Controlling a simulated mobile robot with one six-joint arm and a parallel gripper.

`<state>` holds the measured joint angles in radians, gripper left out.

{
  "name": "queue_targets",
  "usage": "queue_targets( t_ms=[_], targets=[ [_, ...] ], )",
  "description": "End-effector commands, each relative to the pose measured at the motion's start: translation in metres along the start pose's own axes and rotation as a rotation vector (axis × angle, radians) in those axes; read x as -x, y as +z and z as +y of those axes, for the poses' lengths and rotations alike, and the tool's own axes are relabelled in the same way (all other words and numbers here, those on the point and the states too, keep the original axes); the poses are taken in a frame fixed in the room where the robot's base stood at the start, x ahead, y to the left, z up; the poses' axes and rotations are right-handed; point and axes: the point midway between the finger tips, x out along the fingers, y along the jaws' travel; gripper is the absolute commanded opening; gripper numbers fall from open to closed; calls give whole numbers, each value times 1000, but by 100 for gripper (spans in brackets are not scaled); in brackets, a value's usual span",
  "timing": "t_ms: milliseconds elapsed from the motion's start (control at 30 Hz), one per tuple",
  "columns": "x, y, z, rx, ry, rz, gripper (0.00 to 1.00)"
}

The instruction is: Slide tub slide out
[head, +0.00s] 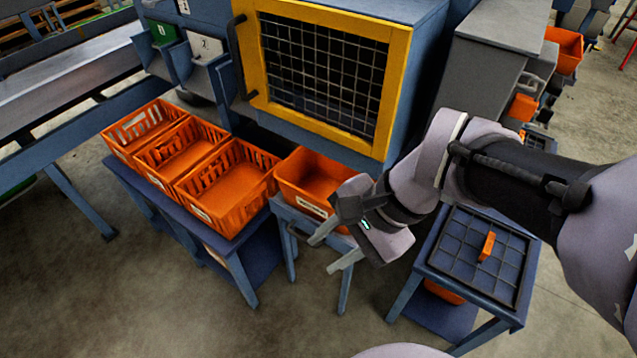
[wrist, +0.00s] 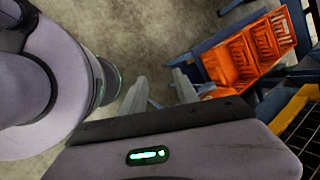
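An orange tub (head: 300,197) with a white label sits on a blue-grey slide stand (head: 284,212) below the yellow-framed mesh door in the head view. A dark bar handle (head: 293,232) shows at the stand's front. My gripper (head: 322,256) is in front of the tub's right side, pointing down and left, with its two grey fingers apart and nothing between them. It hides the tub's right front corner and part of the stand. In the wrist view the open fingers (wrist: 160,76) point over bare floor. Whether they touch the stand cannot be told.
Three orange crates (head: 205,215) stand on a blue table left of the tub; they also show in the wrist view (wrist: 230,62). A stand with a dark gridded top (head: 470,265) holding a small orange piece is at right. The front floor is clear.

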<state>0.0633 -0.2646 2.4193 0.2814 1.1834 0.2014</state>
Motion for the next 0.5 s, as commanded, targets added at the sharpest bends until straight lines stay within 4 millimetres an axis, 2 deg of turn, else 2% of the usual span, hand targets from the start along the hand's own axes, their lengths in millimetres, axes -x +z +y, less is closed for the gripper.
queue_targets(
  t_ms=[200,333,433,500],
  targets=[
    [-32,1,-33,-417,30,-280,36],
    [-58,-8,-60,-748,57,-482,36],
    [-87,-29,-85,-1091,86,-679,36],
    [-116,-56,-101,-1394,109,-844,36]
  ],
)
